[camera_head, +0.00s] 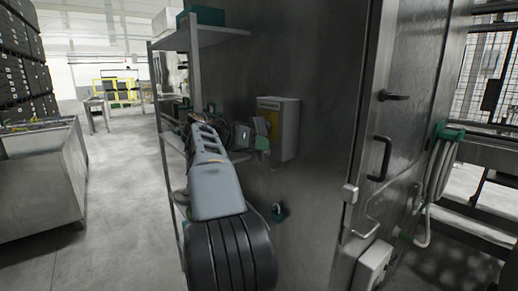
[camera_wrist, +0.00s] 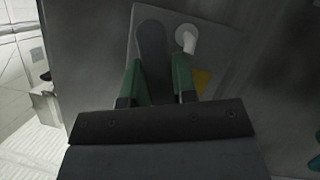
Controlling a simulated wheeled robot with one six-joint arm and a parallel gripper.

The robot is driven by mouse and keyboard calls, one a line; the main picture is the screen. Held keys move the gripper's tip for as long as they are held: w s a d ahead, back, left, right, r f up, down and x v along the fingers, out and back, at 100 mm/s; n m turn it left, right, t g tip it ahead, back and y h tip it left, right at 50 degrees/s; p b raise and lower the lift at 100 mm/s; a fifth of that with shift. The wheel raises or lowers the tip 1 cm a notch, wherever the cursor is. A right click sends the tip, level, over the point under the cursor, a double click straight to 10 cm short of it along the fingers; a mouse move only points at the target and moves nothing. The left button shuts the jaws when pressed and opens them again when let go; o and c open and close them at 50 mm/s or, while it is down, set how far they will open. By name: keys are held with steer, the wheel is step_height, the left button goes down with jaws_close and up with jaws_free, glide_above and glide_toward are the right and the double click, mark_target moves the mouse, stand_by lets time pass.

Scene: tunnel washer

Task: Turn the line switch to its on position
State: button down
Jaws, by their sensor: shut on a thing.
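A long dark handle (camera_wrist: 152,42) with a rounded end stands on that face. My gripper (camera_wrist: 156,78) has its green fingers on both sides of the handle and is shut on it. In the head view my gripper (camera_head: 262,143) is at the front of the box and hides part of it. The handle is hard to make out there.
A white knob (camera_wrist: 186,40) and a yellow label (camera_wrist: 201,80) are beside the handle. A metal shelf (camera_head: 215,36) stands left of my arm. The cabinet door has a dark handle (camera_head: 380,158). A steel bin (camera_head: 38,185) stands far left, with open floor between.

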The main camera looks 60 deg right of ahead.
steer(key=shift+r, duration=0.1)
stand_by(0.3)
steer(key=c, duration=0.9)
jaws_free()
steer(key=shift+s+r, duration=0.1)
steer(key=shift+a, duration=0.1)
steer(key=shift+v, duration=3.9)
steer(key=shift+s+a, duration=0.1)
steer(key=shift+s, duration=0.05)
steer(key=shift+c, duration=0.2)
